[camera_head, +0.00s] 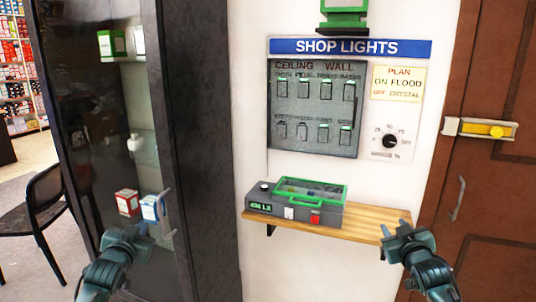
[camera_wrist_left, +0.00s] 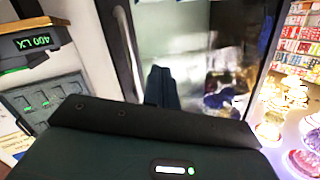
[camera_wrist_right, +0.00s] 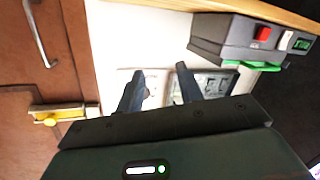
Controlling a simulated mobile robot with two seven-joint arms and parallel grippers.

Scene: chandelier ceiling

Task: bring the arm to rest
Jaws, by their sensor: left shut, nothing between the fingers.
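My left gripper (camera_head: 140,230) is at the lower left of the head view, in front of the dark glass-fronted cabinet. In the left wrist view its fingers (camera_wrist_left: 160,86) are together with nothing between them. My right gripper (camera_head: 394,228) is at the lower right of the head view, by the right end of the wooden shelf. In the right wrist view its two fingers (camera_wrist_right: 158,90) stand apart with nothing held between them. I cannot tell whether the right fingers touch the shelf edge.
A wooden shelf (camera_head: 365,225) holds a grey device with a green-rimmed top (camera_head: 330,215). Above are a switch panel (camera_head: 310,130) and a dial (camera_head: 390,141). The cabinet (camera_head: 195,150) stands left, a brown door (camera_head: 490,220) right, a black chair (camera_head: 45,190) far left.

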